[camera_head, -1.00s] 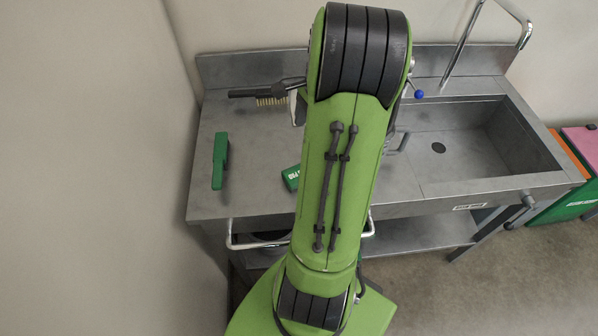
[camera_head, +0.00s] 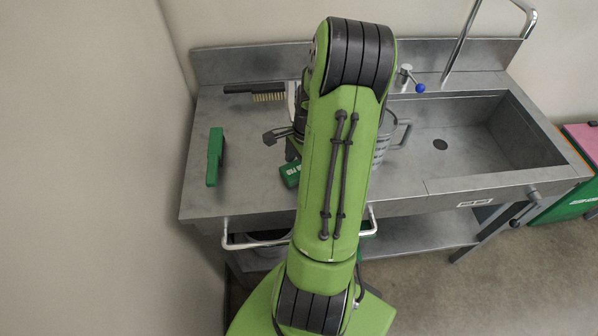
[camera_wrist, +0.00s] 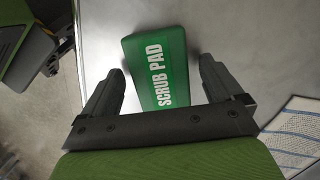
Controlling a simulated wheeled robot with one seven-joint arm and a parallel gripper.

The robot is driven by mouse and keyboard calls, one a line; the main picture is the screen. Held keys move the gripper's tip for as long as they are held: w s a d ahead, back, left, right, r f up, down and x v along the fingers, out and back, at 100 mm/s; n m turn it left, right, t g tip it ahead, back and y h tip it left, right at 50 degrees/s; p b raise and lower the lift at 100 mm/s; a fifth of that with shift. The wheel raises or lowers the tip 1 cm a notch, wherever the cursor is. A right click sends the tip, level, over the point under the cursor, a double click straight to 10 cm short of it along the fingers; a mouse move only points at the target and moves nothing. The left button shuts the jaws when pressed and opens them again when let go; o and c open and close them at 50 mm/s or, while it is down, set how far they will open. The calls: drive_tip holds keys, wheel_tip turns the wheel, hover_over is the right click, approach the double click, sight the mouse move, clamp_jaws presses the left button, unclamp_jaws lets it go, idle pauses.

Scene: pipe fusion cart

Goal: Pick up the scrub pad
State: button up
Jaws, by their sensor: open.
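The scrub pad (camera_wrist: 157,66) is a green block with white "SCRUB PAD" lettering. In the wrist view it lies on the steel counter between the two dark fingers of my gripper (camera_wrist: 160,82), with a gap on each side. The gripper is open and empty. In the head view the pad (camera_head: 291,173) shows only in part beside my green arm, which hides its right side. My gripper (camera_head: 282,140) is partly hidden behind the arm, close above the pad; the exact height is hard to tell.
A second green item (camera_head: 215,156) lies on the counter's left. A black brush (camera_head: 262,92) lies at the back. A grey metal pitcher (camera_head: 385,140) stands partly behind my arm, left of the sink (camera_head: 470,135). A blue-striped cloth (camera_wrist: 294,130) is at right in the wrist view.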

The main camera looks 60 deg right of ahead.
drive_tip(key=shift+f, duration=0.2)
idle(0.3)
drive_tip(key=c, duration=1.1)
wheel_tip(320, 180, up, 11)
drive_tip(key=p, duration=0.2)
drive_tip(key=shift+f+p, duration=0.2)
drive_tip(key=shift+p, duration=0.15)
drive_tip(key=shift+c, duration=0.2)
